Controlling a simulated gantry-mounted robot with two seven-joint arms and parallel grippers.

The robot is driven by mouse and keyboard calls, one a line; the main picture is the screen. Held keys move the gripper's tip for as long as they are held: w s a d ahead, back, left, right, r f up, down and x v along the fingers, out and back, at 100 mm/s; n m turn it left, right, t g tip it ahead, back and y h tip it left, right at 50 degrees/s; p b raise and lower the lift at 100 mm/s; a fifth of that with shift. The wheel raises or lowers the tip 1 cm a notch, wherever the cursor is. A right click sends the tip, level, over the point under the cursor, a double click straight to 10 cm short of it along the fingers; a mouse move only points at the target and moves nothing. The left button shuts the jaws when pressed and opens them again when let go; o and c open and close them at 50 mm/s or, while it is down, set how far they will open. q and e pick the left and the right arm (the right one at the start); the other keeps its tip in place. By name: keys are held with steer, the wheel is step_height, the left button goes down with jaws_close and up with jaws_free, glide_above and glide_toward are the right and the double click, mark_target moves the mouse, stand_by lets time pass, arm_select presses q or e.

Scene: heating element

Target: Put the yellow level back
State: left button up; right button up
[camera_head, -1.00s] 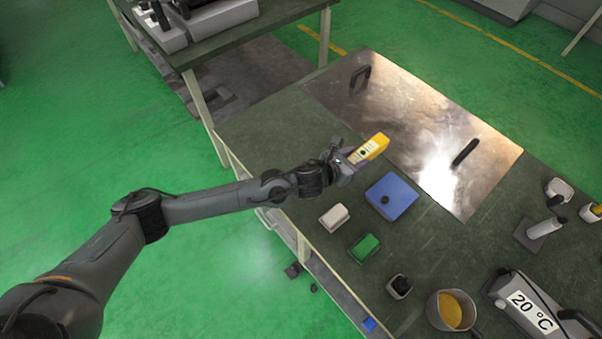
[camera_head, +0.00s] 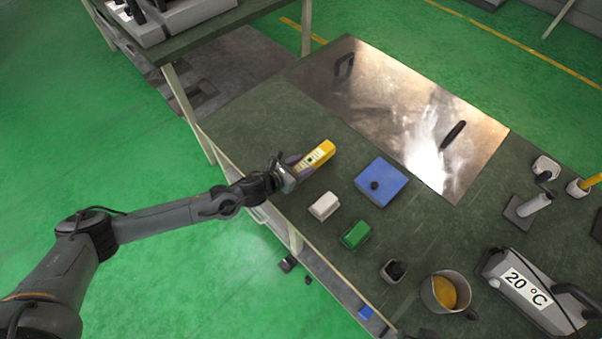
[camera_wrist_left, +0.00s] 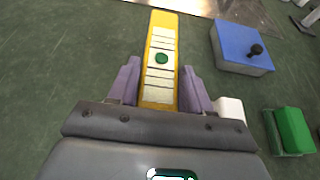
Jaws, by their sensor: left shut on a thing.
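The yellow level (camera_head: 319,155) has a pale scale face with a round green spot. My left gripper (camera_head: 294,171) is shut on its near end and holds it over the left part of the dark green bench. In the left wrist view the level (camera_wrist_left: 160,62) points away from me between the two purple fingers of the left gripper (camera_wrist_left: 158,90). I cannot tell how high it is above the bench. My right gripper is not in view.
A blue box (camera_head: 381,183) with a black knob is right of the level. White (camera_head: 323,206) and green (camera_head: 355,235) blocks stand nearer. A shiny metal plate (camera_head: 400,120) with black handles lies behind. A pot (camera_head: 431,292) and a "20 °C" device (camera_head: 530,290) are front right.

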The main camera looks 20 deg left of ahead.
arm_select(q)
steer(key=shift+f+b, duration=0.8)
steer(key=shift+f, duration=1.2)
steer(key=shift+f, duration=0.15)
steer(key=o, duration=1.3)
